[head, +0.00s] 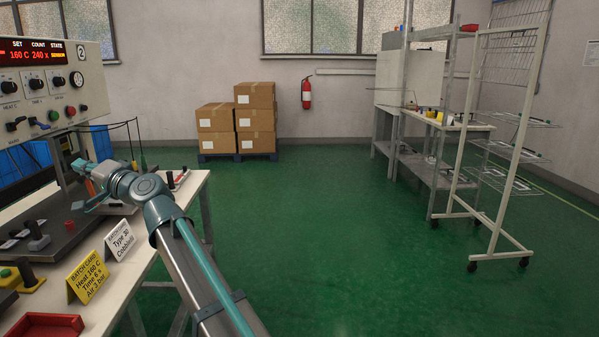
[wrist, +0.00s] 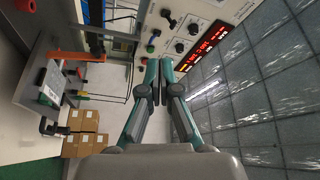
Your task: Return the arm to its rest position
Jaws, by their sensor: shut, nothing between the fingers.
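My arm reaches from the bottom of the head view up to the left, over the white bench (head: 130,258). My gripper (head: 80,165) is at its far end, in front of the press machine below its control panel (head: 52,82). In the wrist view the two teal fingers of my gripper (wrist: 159,68) are together with nothing between them. The control panel (wrist: 196,36) is close beyond the fingertips there, tilted in the picture. Its red display reads 160 C and 240 x in the head view.
On the bench stand a yellow batch card (head: 85,277), a white card (head: 120,240) and a red tray (head: 45,326). Boxes (head: 255,119) on a pallet stand at the back wall. A wheeled rack (head: 481,150) stands at right. The green floor between is clear.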

